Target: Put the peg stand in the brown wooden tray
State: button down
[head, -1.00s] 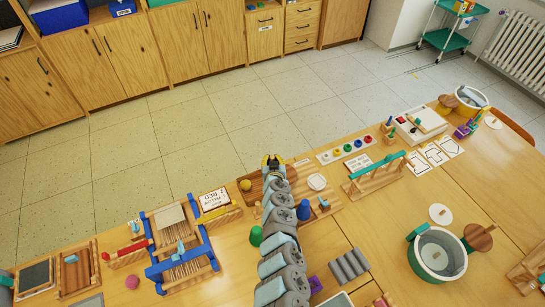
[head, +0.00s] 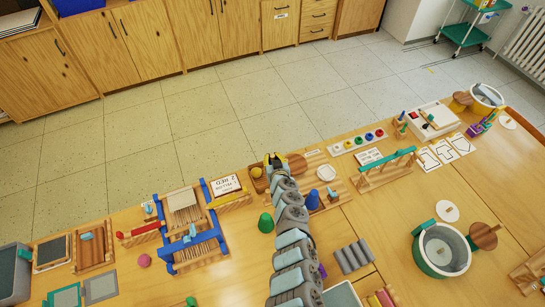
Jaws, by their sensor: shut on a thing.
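A yellow ball (head: 257,173) shows at the tray's left end.
A green cone (head: 265,223) stands left of my arm. A blue cone (head: 312,200) stands to its right, by a wooden board. A blue-framed loom (head: 188,238) is at left, and a grey ridged block (head: 354,257) at right. Open floor lies beyond the table.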

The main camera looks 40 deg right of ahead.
jog(key=shift+f+b, duration=2.05)
jog(key=shift+f, duration=0.1)
jog(key=shift+r+p, duration=0.3)
jog(key=shift+p, duration=0.05)
jog(key=shift+w, duration=0.1)
jog(key=shift+f, duration=0.15)
jog(key=shift+f+b, duration=2.45)
jog(key=shift+f, duration=0.6)
dwell(1.9)
jog(key=c, duration=1)
grip_release()
